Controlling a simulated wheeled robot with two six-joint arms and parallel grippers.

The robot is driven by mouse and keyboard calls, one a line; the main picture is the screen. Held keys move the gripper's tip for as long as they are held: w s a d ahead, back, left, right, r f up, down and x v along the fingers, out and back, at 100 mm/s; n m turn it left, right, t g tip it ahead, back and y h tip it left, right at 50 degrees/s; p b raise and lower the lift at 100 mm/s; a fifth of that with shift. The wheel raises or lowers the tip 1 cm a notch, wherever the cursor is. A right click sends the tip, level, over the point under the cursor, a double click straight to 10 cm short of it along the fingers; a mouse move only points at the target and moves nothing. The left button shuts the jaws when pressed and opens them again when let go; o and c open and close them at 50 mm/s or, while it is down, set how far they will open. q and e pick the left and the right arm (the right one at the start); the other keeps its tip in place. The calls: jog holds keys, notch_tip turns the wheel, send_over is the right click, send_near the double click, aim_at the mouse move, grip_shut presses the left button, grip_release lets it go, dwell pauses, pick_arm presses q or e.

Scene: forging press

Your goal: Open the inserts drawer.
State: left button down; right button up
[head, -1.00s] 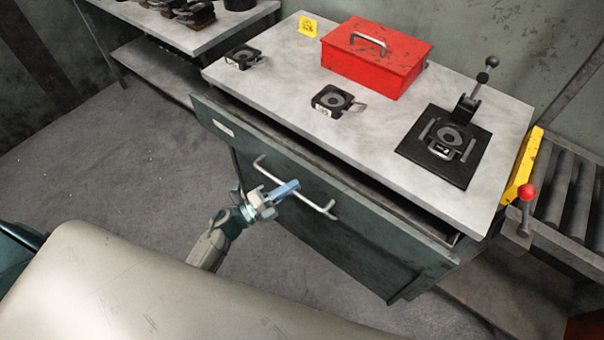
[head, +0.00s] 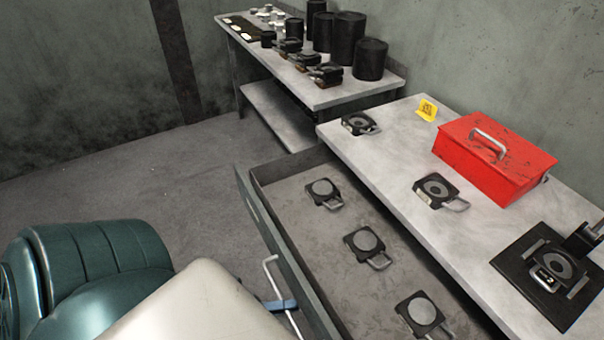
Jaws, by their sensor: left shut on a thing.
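The inserts drawer (head: 305,225) stands pulled well out from under the grey worktop (head: 395,165). Three dark inserts with round discs and wire handles lie inside it: one at the far end (head: 323,192), one in the middle (head: 365,242) and one at the near end (head: 420,314). The light bar handle (head: 271,275) is on the drawer's front. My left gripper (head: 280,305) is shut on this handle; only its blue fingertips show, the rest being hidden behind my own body. My right gripper is not in view.
On the worktop are a red box (head: 494,157), a yellow tag (head: 427,108), two dark inserts (head: 437,190) (head: 358,123) and a black fixture (head: 550,270). A back table (head: 305,85) holds black cylinders. The floor (head: 150,170) at left is clear.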

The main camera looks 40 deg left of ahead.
pick_arm(q)
jog(key=shift+s+a, duration=0.2)
jog(key=shift+s, duration=0.35)
jog(key=c, duration=1.5)
grip_release()
jog(key=shift+o, duration=0.2)
jog(key=b+v, duration=0.2)
jog(key=v, duration=0.8)
jog(key=shift+s+a+f, duration=0.15)
jog(key=shift+s+a, duration=0.1)
jog(key=shift+a, duration=0.05)
